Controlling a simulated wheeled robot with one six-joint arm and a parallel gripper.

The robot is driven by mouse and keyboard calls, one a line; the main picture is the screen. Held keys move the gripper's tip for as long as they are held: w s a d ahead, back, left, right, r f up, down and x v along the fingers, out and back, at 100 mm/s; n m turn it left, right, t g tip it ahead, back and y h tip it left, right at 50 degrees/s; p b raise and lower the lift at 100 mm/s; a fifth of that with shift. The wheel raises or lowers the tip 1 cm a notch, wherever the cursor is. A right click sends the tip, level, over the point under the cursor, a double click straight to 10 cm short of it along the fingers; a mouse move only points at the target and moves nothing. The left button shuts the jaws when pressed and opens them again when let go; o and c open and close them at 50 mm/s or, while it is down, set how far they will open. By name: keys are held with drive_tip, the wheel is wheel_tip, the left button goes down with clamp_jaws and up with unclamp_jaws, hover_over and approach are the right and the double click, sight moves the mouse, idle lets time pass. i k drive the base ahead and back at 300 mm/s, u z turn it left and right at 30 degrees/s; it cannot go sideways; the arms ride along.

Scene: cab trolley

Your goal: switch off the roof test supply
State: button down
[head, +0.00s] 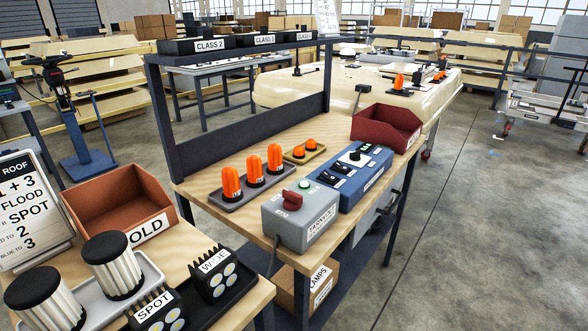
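A grey box (285,222) stands at the near edge of the wooden trolley top. It has a red rotary knob (291,200) and a small green lamp or button (306,185) on top. The label on its front is too small to read surely, as is the knob's exact setting. Beside it, to the right, is a blue box (352,188) with a black knob (355,155), black switches (341,169) and small green lights (364,147). I cannot tell from the labels which box is the roof test supply. My gripper is not in view.
Orange beacons (254,169) stand on a grey tray behind the grey box. A dark red bin (385,128) is at the trolley's far right. A nearer table holds an "OLD" bin (120,205), ribbed cylinders and lamps. The floor (470,230) to the right is clear.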

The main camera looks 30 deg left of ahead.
sight(293, 201)
drive_tip(key=u, duration=0.5)
drive_tip(key=i, duration=0.9)
drive_tip(key=u, duration=0.6)
